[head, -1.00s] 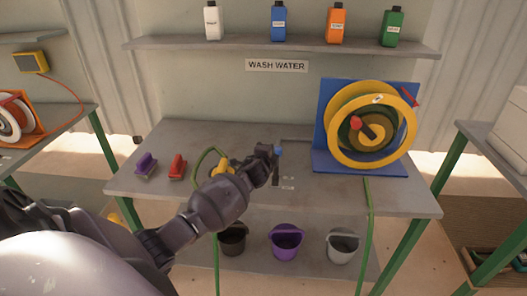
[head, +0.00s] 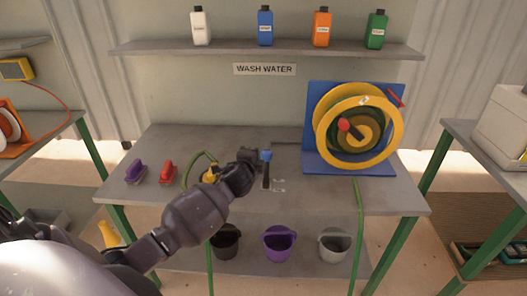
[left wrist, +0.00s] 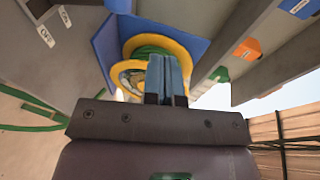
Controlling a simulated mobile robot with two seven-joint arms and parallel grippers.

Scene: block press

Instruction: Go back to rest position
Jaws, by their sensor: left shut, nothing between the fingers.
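My left gripper (head: 266,155) reaches in from the left in the head view and hovers over the middle of the grey wash table (head: 230,140). Its blue fingertips are shut with nothing between them. In the left wrist view the closed blue fingers (left wrist: 165,78) point toward the yellow hose reel, apart from it. The hose reel (head: 372,102) stands on a blue base at the table's right side. My right gripper is in neither view.
A purple brush (head: 134,172) and a red brush (head: 167,172) lie at the table's left. A green hose (head: 360,210) hangs over the front edge. Several bottles stand on the shelf (head: 280,48) above. Buckets (head: 279,243) sit below. Side tables flank both sides.

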